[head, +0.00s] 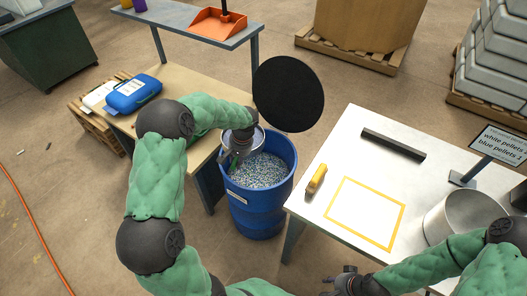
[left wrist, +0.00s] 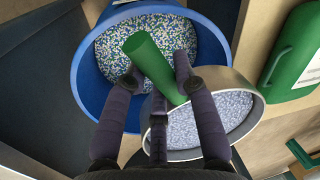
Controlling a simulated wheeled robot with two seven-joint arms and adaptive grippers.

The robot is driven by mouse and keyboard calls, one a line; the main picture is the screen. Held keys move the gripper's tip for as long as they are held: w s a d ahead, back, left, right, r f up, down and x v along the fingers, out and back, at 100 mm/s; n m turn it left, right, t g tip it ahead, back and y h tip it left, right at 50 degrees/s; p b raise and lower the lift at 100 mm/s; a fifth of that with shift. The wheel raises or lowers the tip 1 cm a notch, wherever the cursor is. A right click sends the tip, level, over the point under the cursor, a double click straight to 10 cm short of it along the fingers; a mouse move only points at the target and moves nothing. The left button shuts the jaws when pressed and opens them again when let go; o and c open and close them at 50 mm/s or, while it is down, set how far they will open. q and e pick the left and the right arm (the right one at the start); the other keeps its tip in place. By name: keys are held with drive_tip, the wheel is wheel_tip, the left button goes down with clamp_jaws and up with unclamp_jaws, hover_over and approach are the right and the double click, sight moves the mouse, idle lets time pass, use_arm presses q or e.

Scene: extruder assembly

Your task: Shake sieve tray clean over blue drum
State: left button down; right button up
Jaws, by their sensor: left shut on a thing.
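The blue drum (head: 258,217) stands between two tables, holding mixed white, blue and yellowish pellets (head: 263,170); its rim also shows in the left wrist view (left wrist: 84,82). My left gripper (head: 237,154) is above the drum's near-left rim, shut on the green handle (left wrist: 148,58) of the sieve tray (left wrist: 238,92). The tray is a round grey-rimmed pan with a fine speckled inside; I cannot tell whether bits lie on it. In the head view the arm partly hides the tray (head: 257,137). My right gripper (head: 343,279) is low by the right table; its fingers are unclear.
A black disc (head: 288,94) shows behind the drum. The white right table (head: 340,145) carries a yellow-handled tool (head: 317,179), a dark bar (head: 393,144), a yellow-outlined square and a grey round pan (head: 463,217). A blue case (head: 133,93) lies on the wooden left table.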

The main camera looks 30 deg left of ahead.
use_arm(q)
drive_tip(key=d, duration=1)
drive_tip(key=shift+s+b, duration=0.35)
drive_tip(key=shift+b, duration=0.1)
drive_tip(key=a, duration=1)
drive_tip(key=shift+w+p, duration=0.3)
drive_tip(key=shift+w, duration=0.1)
drive_tip(key=d, duration=1)
drive_tip(key=shift+s+b, duration=0.4)
